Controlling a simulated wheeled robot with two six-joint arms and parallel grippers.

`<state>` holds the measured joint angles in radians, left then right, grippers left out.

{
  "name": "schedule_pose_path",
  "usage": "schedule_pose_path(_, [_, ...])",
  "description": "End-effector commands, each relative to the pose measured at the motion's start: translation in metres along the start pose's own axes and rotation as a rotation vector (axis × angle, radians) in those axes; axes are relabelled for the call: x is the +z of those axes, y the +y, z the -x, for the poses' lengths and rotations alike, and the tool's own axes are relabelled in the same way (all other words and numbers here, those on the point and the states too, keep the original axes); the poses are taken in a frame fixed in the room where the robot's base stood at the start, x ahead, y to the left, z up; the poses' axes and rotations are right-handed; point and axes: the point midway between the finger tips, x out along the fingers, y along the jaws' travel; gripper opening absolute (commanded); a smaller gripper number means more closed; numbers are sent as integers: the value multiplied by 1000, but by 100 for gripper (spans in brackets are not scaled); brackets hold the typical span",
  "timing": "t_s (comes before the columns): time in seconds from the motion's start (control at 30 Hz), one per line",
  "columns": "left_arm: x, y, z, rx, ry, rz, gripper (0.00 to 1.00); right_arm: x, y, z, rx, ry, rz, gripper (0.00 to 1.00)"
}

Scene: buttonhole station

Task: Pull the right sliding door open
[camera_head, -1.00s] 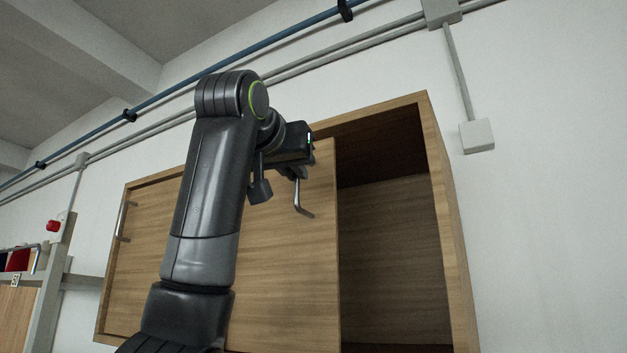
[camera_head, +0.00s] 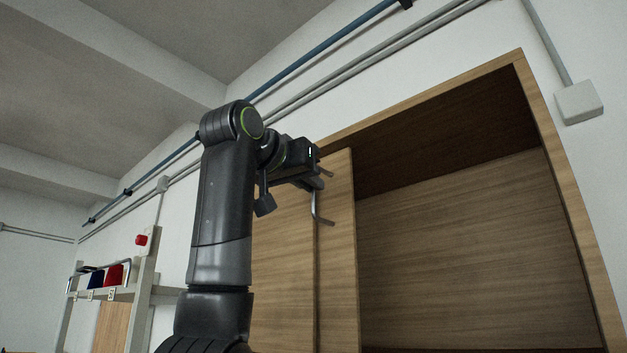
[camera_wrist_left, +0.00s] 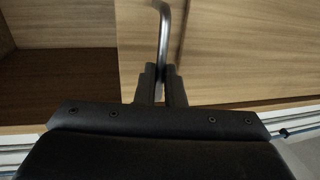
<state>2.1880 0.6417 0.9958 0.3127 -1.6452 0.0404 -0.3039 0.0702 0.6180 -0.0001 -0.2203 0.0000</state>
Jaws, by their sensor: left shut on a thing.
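The right sliding door (camera_head: 338,270) is a light wooden panel, shifted to the left side of the cabinet. My left gripper (camera_head: 316,182) is shut on this handle. The wrist view shows the handle (camera_wrist_left: 164,40) between the two dark fingers (camera_wrist_left: 161,84). A vertical seam runs beside the handle, and another panel (camera_head: 284,280) lies to its left. I cannot tell which panel is in front. My arm hides much of the left side. My right gripper is not in view.
The cabinet's open bay (camera_head: 460,240) is wide and looks empty. Its right side frame (camera_head: 565,180) is clear of my arm. A grey wall box (camera_head: 580,102) and pipes run above. A shelf rack (camera_head: 125,290) with coloured items stands at far left.

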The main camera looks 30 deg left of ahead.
Motion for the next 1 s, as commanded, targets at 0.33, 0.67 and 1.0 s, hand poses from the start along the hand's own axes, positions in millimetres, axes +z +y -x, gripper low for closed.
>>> schedule_pose_path(0.33, [0,1,0,1,-2,0,30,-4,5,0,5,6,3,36])
schedule_pose_path(0.67, [2,1,7,1,0,0,30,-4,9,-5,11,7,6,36])
schedule_pose_path(1.0, [4,1,78,2,4,0,30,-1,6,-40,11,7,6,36])
